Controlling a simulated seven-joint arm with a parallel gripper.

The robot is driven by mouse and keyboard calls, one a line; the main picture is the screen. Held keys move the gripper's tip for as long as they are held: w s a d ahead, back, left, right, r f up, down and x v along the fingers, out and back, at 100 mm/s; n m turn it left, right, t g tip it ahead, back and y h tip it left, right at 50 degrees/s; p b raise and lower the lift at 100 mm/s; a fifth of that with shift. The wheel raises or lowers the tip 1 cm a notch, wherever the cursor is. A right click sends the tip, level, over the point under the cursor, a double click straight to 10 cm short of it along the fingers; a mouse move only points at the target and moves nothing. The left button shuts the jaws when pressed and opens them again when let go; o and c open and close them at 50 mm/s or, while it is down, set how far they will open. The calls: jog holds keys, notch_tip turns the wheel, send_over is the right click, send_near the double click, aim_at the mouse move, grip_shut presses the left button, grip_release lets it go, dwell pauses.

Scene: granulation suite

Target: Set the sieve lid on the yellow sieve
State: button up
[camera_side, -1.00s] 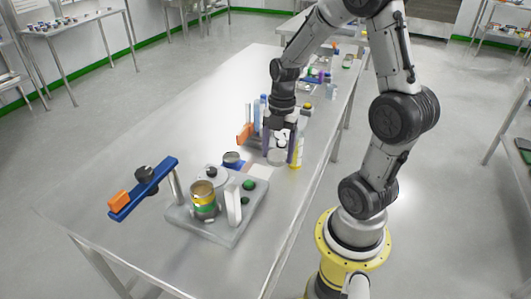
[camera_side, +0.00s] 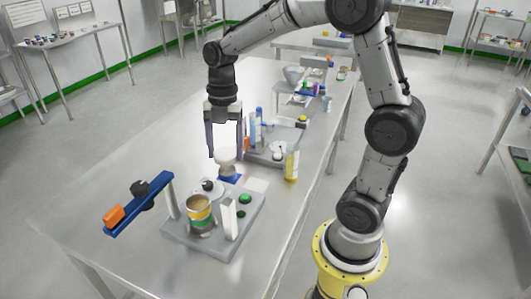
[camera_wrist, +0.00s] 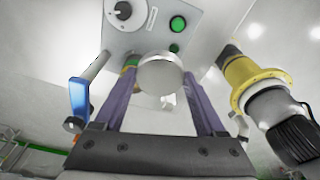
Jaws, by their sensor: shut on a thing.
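My gripper (camera_side: 226,153) points down, with its fingers shut on a pale round piece that looks like the sieve lid (camera_side: 225,155). In the wrist view the lid is a grey disc (camera_wrist: 160,75) between the two purple-grey fingers (camera_wrist: 162,110). The yellow sieve (camera_side: 200,213) is a short round cup with yellow and green bands and a tan top. It stands upright on the grey machine base, nearer the camera than the lid and slightly to its left. The lid is above and apart from it. In the wrist view the disc mostly hides the sieve (camera_wrist: 130,64).
The grey machine base (camera_side: 190,240) carries a dark knob (camera_side: 208,186), a green button (camera_side: 245,198) and a white upright block (camera_side: 228,217). A blue bar (camera_side: 140,206) rises at its left. A yellow bottle (camera_side: 291,166) stands right.

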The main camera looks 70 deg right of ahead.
jog(key=w+a+n, duration=0.3)
jog(key=w+a, duration=0.1)
jog(key=a, duration=0.5)
jog(key=shift+s+a+f, duration=0.1)
jog(key=shift+s+f, duration=0.05)
jog(key=shift+f, duration=1.2)
jog(key=shift+s+a+f, duration=0.1)
jog(key=shift+f, duration=1.25)
jog(key=shift+f, duration=0.85)
jog(key=o, duration=1.4)
jog(key=shift+g, duration=0.3)
jog(key=shift+r, duration=4)
